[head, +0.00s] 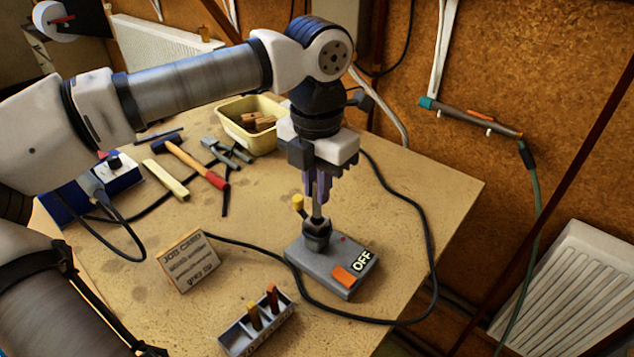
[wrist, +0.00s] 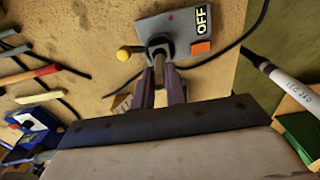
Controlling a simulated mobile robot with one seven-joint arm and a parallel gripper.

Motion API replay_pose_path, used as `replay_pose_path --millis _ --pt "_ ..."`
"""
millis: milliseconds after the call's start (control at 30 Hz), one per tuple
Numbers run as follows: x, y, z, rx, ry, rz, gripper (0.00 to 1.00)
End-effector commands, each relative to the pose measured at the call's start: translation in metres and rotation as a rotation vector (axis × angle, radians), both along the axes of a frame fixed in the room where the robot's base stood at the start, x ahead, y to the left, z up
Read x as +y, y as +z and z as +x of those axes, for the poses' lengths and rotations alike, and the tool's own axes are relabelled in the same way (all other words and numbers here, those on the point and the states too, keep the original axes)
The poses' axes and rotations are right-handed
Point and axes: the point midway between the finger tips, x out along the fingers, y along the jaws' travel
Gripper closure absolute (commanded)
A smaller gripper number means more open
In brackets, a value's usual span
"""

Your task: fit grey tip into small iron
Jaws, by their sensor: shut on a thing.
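My gripper (head: 318,190) points straight down, shut on a slim grey rod (head: 316,212), which looks like the grey tip. The rod also shows between the fingers in the wrist view (wrist: 161,68). Its lower end meets the dark round collar (head: 317,236) on top of a grey box (head: 322,268) marked OFF, with an orange switch. I cannot tell how deep it sits. A yellow knob (head: 298,202) sticks out at the collar's left. Which thing is the small iron is not clear; the collared box is directly under my gripper.
A slotted tray (head: 235,339) with upright coloured pieces and a job card (head: 187,261) stand in front. A hammer (head: 190,163), other tools and a yellow tub (head: 230,114) lie behind left. A black cable loops around the box's right. A pen-like tool (head: 470,118) hangs on the wall.

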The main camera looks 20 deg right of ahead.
Motion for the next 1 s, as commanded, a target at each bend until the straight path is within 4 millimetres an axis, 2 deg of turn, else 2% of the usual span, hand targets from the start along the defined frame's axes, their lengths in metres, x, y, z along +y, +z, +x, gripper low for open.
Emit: replay_pose_path --millis 1000 --pt "0.000 -0.026 0.000 0.000 0.000 0.000 1.00"
